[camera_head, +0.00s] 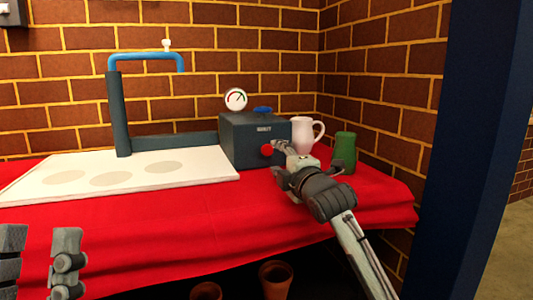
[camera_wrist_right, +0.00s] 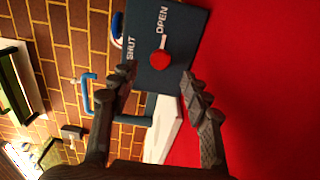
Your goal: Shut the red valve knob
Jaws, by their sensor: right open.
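The red valve knob (camera_head: 267,150) is on the front of a dark blue-grey box (camera_head: 240,150) on the red table. In the right wrist view the knob (camera_wrist_right: 159,58) lies between the labels SHUT and OPEN. A white mark runs from the knob toward OPEN. My right gripper (camera_head: 279,160) is open in front of the box. In its wrist view the fingertips (camera_wrist_right: 156,75) stand apart, one to each side below the knob, with nothing between them. Contact with the knob is not visible. My left gripper (camera_head: 39,262) is open and empty at the lower left.
A white board (camera_head: 120,178) with a blue pipe (camera_head: 146,57) is left. Terracotta pots (camera_head: 276,280) are below.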

